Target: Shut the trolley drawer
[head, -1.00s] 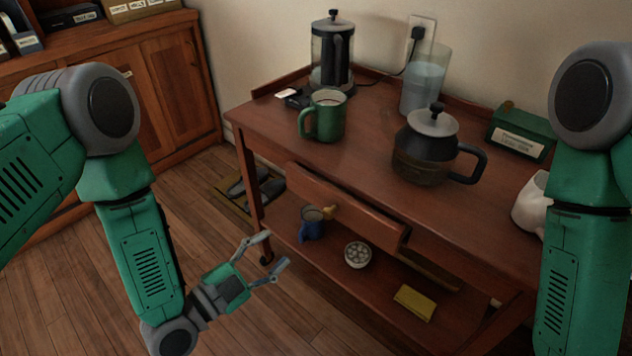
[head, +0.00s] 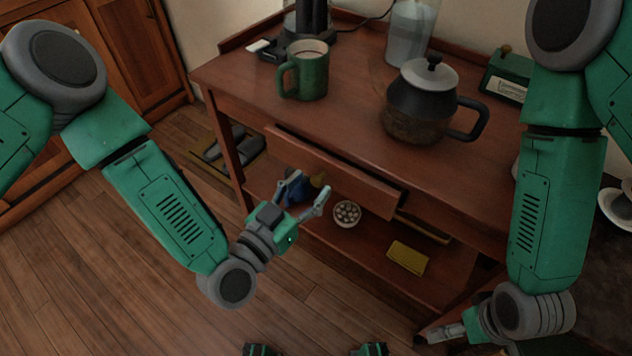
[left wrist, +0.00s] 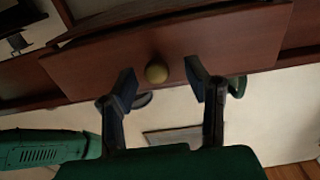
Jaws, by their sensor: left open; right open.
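The wooden trolley (head: 240,85) stands ahead with its drawer (head: 365,188) pulled partly out; a lighter drawer side shows at its right end. The drawer front (left wrist: 225,45) fills the upper part of the left wrist view, with a round brass knob (left wrist: 156,73) in its middle. My left gripper (head: 309,186) is open and empty in front of the drawer. In the left wrist view its fingers (left wrist: 163,88) stand either side of the knob, apart from it; whether they touch the drawer front I cannot tell. My right gripper (head: 432,340) is low at the bottom right, away from the drawer.
On the trolley top stand a green mug (head: 306,72), a coffee pot (head: 422,105), a glass jug (head: 410,35) and a green box (head: 507,75).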

